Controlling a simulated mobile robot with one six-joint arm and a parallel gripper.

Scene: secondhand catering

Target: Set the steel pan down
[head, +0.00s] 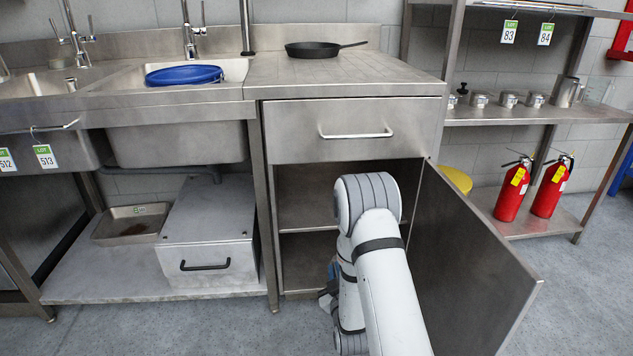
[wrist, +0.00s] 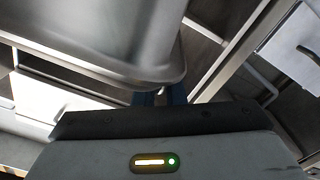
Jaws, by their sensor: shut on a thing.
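A grey steel pan (wrist: 110,40) with a rolled rim and rounded corner fills the upper left of the wrist view, very close. My gripper (wrist: 165,97) is shut on its rim, with the blue fingers showing just below the corner. In the head view my gripper (head: 329,284) is low in front of the open cabinet, mostly behind my own arm. The held pan is hidden there. I cannot tell whether it touches anything beneath.
The cabinet (head: 306,255) has a middle shelf, and its door (head: 470,260) stands open to the right. A shallow tray (head: 132,224) and a steel box (head: 208,225) occupy the undershelf at left. A black frying pan (head: 313,50) sits on the counter.

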